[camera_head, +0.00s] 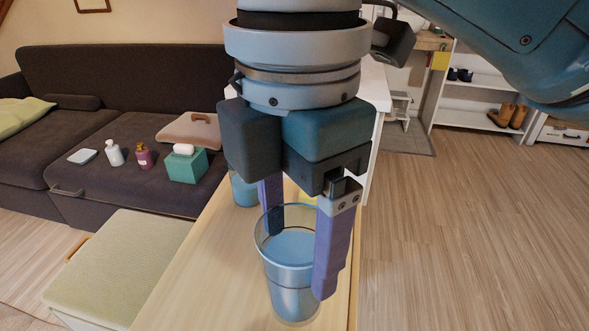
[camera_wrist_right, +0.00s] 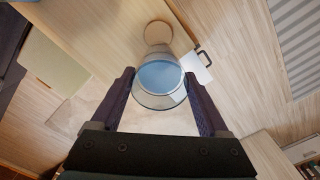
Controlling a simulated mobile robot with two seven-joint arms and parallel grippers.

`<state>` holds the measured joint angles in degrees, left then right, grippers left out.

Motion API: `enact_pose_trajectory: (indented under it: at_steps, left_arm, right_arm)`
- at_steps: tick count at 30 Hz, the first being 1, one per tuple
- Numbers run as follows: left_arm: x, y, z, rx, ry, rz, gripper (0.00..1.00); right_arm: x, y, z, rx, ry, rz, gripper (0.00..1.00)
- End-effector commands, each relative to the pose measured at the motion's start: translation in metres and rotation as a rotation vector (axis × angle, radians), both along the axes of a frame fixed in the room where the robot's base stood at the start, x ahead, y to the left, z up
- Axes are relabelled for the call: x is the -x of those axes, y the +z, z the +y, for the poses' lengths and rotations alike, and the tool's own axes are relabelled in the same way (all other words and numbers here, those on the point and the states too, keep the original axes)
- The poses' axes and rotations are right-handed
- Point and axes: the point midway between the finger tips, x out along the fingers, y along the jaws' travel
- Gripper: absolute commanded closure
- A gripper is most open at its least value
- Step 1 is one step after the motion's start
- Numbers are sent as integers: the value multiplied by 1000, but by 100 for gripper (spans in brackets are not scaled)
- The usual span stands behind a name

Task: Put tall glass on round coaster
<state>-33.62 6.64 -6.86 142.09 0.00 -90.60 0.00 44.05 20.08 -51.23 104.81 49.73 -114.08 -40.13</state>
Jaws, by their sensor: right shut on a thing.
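My right gripper (camera_head: 300,262) points down and is shut on a tall clear glass (camera_head: 290,285) with blue liquid in it. The glass is upright, with one purple finger on either side. In the right wrist view the same glass (camera_wrist_right: 160,85) sits between the fingertips (camera_wrist_right: 162,80). A round brown coaster (camera_wrist_right: 157,32) shows just beyond the glass's base in that view; the glass overlaps its edge in the picture. I cannot tell the height of the glass above the table. The coaster does not show in the head view. My left gripper is not in view.
The glass is over a long pale wooden table (camera_head: 190,290). Another glass with blue liquid (camera_head: 244,190) stands behind my gripper. A dark sofa (camera_head: 110,135) with a teal tissue box (camera_head: 187,166) and bottles, and a green-topped ottoman (camera_head: 120,260), are left. Open floor lies right.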

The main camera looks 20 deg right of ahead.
Motion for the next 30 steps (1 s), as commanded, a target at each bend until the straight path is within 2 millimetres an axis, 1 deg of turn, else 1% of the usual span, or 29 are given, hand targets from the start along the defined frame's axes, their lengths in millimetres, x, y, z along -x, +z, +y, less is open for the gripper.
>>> enact_pose_trajectory:
  at_steps: [2,5,6,12,15,18,23,27,30]
  left_arm:
    - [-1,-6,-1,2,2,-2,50]
    - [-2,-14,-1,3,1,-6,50]
    - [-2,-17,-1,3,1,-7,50]
    - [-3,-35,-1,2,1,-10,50]
    - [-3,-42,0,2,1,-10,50]
    - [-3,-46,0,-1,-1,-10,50]
    - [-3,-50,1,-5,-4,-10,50]
    - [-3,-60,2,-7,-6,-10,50]
    - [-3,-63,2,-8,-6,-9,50]
  right_arm:
    - [1,-14,0,1,5,3,86]
    - [1,-41,-1,2,5,5,86]
    - [2,-54,0,2,5,7,86]
    - [2,-113,-1,4,4,5,86]
    - [1,-136,-1,2,5,3,86]
    - [1,-149,0,1,5,2,86]
    - [1,-162,0,1,6,1,86]
    - [1,-187,0,1,4,2,86]
    - [1,-196,0,1,5,1,86]
